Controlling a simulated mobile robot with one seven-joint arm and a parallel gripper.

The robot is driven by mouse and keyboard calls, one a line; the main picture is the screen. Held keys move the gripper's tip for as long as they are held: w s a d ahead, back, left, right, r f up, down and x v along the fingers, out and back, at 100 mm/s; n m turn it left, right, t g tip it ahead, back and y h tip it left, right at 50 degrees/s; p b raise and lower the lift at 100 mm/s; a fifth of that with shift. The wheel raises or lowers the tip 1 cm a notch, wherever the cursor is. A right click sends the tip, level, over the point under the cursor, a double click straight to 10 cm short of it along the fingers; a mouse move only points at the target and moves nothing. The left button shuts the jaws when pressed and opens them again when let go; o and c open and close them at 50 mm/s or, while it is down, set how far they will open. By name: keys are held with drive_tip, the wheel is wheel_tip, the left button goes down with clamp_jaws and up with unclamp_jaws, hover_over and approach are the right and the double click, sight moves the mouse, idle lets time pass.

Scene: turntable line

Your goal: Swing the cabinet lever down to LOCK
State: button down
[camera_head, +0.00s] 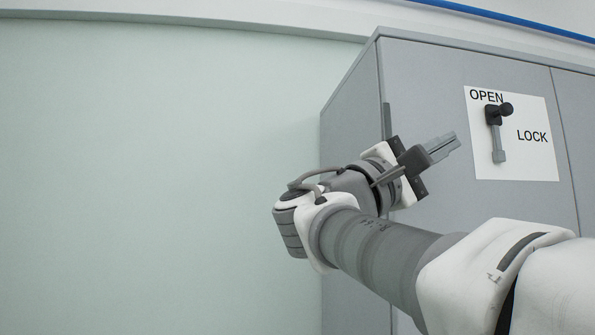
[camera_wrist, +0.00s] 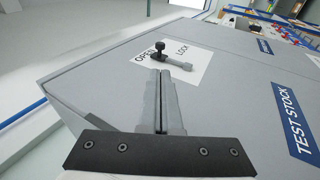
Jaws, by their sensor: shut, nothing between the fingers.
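The cabinet lever (camera_head: 498,143) is a grey bar on a white plate (camera_head: 515,168) on the cabinet door. Its black knob (camera_head: 506,108) is at the upper end, just under the word OPEN; the grey end hangs straight below. The word LOCK is right of the bar. In the wrist view the lever (camera_wrist: 177,62) and knob (camera_wrist: 160,44) are beyond my fingertips. My gripper (camera_head: 455,143) is shut and empty, left of the plate in the head view, pointing toward the lever and apparently apart from it. It also shows in the wrist view (camera_wrist: 165,76).
The grey cabinet (camera_head: 430,80) stands against a pale wall (camera_head: 160,150). In the wrist view a blue TEST STOCK sign (camera_wrist: 298,120) is on the cabinet front. Shelving with coloured items (camera_wrist: 270,28) shows far behind. The space left of the cabinet looks clear.

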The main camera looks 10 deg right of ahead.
sight(503, 110)
drive_tip(key=shift+d, duration=0.1)
drive_tip(key=p+x, duration=0.4)
drive_tip(key=x, duration=1)
